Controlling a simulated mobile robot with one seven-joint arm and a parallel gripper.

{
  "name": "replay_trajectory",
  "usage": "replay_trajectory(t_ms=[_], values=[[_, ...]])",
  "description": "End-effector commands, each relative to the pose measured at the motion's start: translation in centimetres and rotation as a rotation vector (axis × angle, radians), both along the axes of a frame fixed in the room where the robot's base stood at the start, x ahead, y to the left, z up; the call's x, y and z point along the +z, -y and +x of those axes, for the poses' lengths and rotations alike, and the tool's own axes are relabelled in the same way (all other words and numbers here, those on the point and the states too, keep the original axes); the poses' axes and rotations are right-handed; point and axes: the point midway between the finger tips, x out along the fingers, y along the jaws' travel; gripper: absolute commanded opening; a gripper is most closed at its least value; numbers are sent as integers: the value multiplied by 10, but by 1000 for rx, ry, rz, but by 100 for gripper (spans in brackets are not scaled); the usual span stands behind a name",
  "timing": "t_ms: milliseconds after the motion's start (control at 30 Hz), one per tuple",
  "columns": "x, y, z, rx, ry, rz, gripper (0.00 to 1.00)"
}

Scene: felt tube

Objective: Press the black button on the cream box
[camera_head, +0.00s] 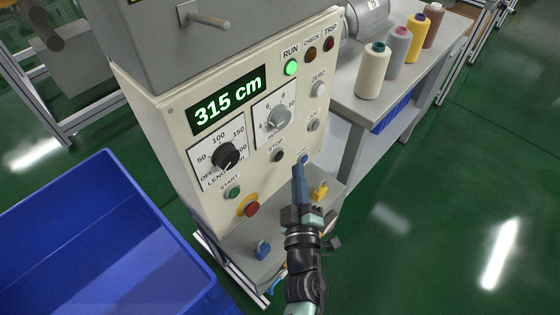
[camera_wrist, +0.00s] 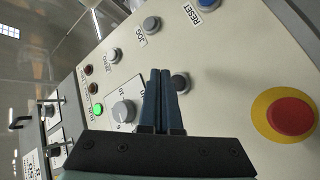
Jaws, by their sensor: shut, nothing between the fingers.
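The cream box (camera_head: 180,150) has a sloped control panel. Its black button (camera_head: 278,155), labelled STOP, is on the lower part of the panel below the grey selector knob. In the wrist view the black button (camera_wrist: 181,83) shows just right of my fingertips and is partly covered by a finger. My gripper (camera_head: 298,168) is shut and empty, with its blue fingers together. In the head view the tips are a little right of and below the black button. In the wrist view the gripper (camera_wrist: 161,72) points toward the panel. I cannot tell how far the tips are from it.
Nearby are the green START button (camera_head: 233,192), a red button on yellow (camera_head: 251,209), the JOG button (camera_head: 312,125) and the blue RESET button (camera_wrist: 205,4). The display (camera_head: 229,99) reads 315 cm. The RUN lamp (camera_head: 291,68) is green. A blue bin (camera_head: 100,240) stands left.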

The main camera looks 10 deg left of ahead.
Motion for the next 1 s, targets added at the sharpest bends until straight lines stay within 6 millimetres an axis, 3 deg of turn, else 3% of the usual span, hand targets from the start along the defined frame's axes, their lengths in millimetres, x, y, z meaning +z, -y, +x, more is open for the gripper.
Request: replay_trajectory(t_ms=[300,1000], values=[[0,-18,13,0,0,0,0],[0,-18,13,-1,-1,1,0]])
